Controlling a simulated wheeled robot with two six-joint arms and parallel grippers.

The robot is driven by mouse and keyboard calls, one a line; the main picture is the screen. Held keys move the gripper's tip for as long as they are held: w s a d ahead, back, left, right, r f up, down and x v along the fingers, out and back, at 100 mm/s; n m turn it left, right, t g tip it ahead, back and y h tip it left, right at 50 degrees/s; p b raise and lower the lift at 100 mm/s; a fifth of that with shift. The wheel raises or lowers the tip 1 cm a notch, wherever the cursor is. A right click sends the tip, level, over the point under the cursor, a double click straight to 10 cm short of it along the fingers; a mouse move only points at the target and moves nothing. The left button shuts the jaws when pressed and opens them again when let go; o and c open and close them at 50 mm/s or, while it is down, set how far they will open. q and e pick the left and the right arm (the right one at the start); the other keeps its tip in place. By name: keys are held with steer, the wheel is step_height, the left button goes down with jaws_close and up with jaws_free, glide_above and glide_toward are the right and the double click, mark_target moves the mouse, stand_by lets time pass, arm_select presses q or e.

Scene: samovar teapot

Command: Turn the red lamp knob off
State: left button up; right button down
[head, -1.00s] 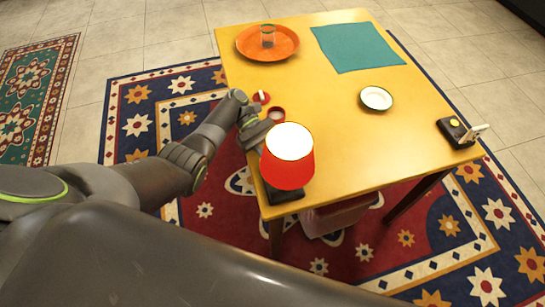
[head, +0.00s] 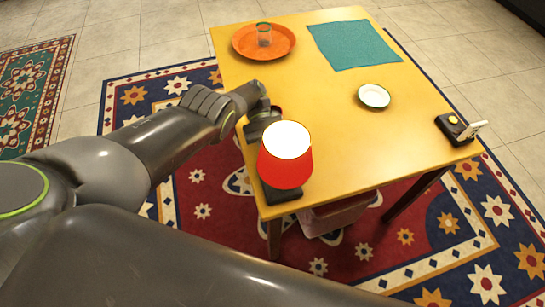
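The red lamp (head: 285,160) stands at the table's near left corner, its shade glowing white at the top. Its dark base (head: 282,194) shows below the shade. I cannot make out a knob on it. My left gripper (head: 262,124) is just behind and left of the shade, over the table's left edge. Its fingers are small and partly hidden by the shade, so I cannot tell whether they are open or touch anything. My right gripper is not in view.
The table's middle is clear.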

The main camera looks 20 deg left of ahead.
arm_select(q)
steer(key=shift+f, duration=0.1)
stand_by(0.4)
steer(key=o, duration=1)
